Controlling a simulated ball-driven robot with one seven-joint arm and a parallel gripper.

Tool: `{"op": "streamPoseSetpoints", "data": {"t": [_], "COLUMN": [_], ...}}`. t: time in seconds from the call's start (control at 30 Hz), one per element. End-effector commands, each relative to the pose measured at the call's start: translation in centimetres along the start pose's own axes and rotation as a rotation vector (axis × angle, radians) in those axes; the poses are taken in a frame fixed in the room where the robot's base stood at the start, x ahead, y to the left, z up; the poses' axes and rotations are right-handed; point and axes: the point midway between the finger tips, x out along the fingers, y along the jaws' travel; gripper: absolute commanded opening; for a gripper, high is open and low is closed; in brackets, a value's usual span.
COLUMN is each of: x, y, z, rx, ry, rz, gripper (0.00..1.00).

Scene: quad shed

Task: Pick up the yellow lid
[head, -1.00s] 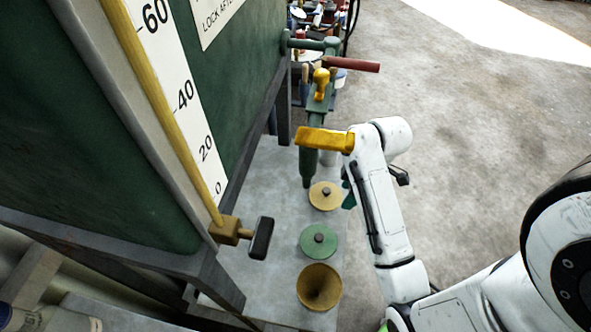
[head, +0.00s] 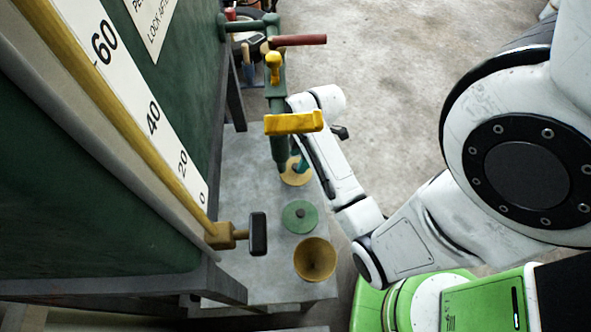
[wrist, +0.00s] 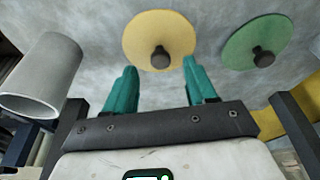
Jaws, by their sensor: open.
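The yellow lid (head: 297,178) is a flat disc with a dark knob, lying on the grey bench top. In the wrist view the yellow lid (wrist: 155,28) is just beyond my fingertips, its knob roughly in line with the gap between them. My gripper (wrist: 159,66) has two teal fingers, spread apart with nothing between them. Whether the fingers reach down beside the knob, I cannot tell.
A green lid (head: 300,216) and a brass funnel (head: 315,259) stand in line nearer the front. A green pipe (head: 277,140) and a yellow bar (head: 293,123) hang close by. A grey cylinder (wrist: 45,75) stands left in the wrist view. The green tank (head: 130,210) walls the left.

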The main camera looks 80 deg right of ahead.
Motion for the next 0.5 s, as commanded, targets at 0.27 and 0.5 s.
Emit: {"op": "streamPoseSetpoints", "data": {"t": [0.27, 0.5], "x": [2.7, 2.7], "y": [-0.1, -0.1], "z": [0.0, 0.0], "rx": [0.001, 0.001], "ry": [-0.001, 0.000], "rz": [0.000, 0.001], "gripper": [0.56, 0.53]}}
